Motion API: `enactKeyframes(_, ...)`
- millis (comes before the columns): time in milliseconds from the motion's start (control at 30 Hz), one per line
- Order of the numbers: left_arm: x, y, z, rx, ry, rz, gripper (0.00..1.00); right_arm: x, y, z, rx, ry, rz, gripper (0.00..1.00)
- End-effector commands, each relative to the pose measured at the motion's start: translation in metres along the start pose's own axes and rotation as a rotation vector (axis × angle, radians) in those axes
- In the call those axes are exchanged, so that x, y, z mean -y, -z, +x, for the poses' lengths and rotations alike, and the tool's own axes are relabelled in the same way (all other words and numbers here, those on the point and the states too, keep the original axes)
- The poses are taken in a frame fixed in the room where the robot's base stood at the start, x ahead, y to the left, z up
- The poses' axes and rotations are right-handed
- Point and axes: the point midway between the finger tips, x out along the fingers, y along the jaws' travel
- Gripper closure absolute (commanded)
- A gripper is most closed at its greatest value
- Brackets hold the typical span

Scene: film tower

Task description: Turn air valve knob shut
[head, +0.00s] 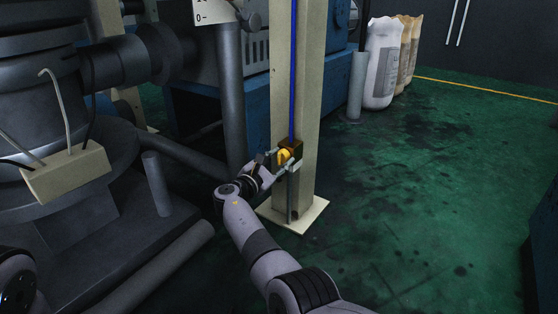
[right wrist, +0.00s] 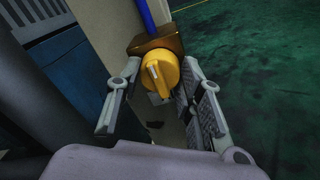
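The yellow air valve knob (head: 283,156) sits on a brown valve block low on a beige post. In the right wrist view the round knob (right wrist: 160,72) has a raised grip bar standing nearly upright, tilted slightly. A blue hose (right wrist: 146,14) runs up from the block (right wrist: 150,44). My right gripper (head: 279,161) is at the knob, with its fingers spread on either side of it. In the right wrist view the gripper (right wrist: 161,70) is open; a gap shows at the left finger, and I cannot tell whether the right finger touches. My left gripper is out of view.
The beige post (head: 296,90) stands on a square base plate (head: 306,217). Grey pipes (head: 231,95) and blue machinery (head: 255,102) are close on the left. Filled sacks (head: 383,65) stand behind. The green floor (head: 430,190) on the right is clear.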

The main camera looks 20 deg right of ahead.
Motion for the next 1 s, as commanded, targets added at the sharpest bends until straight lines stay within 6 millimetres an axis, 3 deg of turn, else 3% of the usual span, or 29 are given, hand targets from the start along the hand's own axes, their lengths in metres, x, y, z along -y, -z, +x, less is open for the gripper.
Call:
enactKeyframes(400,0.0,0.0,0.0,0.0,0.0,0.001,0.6,0.001,0.0,0.0,0.0,0.001,0.0,0.95)
enactKeyframes(733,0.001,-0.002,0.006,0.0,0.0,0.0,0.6,0.0,-0.001,0.0,-0.001,0.003,-0.052,0.95)
enactKeyframes(1000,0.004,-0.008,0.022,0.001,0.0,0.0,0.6,-0.001,-0.004,0.001,-0.006,0.007,-0.229,0.95)
